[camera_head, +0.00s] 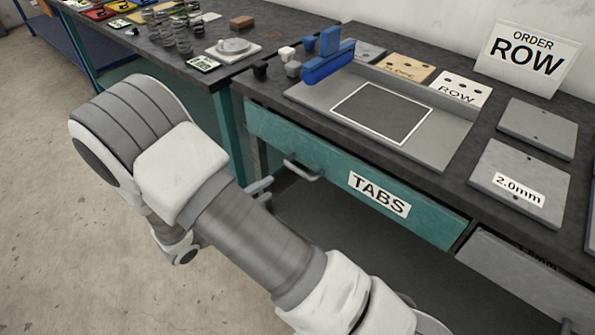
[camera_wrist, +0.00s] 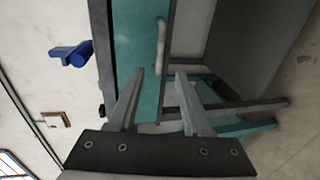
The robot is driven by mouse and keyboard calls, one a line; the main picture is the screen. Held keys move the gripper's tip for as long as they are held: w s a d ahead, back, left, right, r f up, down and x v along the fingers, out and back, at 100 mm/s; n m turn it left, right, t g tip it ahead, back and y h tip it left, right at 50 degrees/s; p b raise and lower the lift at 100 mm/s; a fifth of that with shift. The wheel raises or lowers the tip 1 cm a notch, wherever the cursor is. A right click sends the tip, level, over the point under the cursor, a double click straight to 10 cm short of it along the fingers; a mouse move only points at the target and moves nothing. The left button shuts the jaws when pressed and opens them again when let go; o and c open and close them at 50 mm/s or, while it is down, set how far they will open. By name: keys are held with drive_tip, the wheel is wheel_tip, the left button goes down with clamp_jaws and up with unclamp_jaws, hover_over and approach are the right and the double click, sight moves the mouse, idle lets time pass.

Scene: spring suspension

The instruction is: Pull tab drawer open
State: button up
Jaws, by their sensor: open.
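The tab drawer has a teal front (camera_head: 330,165) with a white "TABS" label (camera_head: 379,194), set under the dark workbench top and apparently shut. Its grey bar handle (camera_head: 303,171) is on the left part of the front. In the wrist view, which is turned sideways, the teal front (camera_wrist: 133,40) and handle (camera_wrist: 161,45) lie ahead of my gripper (camera_wrist: 158,75). My gripper is open and empty. The handle appears beyond the fingertips, roughly in line with the gap between them; nothing shows it being touched. In the head view my arm hides most of the gripper.
A grey drawer (camera_head: 525,280) is at the lower right. A second bench with springs (camera_head: 183,38) is at the back left. The concrete floor (camera_head: 50,200) at the left is clear.

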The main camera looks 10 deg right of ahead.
sight(296, 171)
drive_tip(key=b+x, duration=0.1)
drive_tip(key=x, duration=1.1)
drive_tip(key=shift+w+d+f, duration=0.1)
drive_tip(key=shift+w+d, duration=0.1)
drive_tip(key=shift+d, duration=0.15)
clamp_jaws()
idle(0.7)
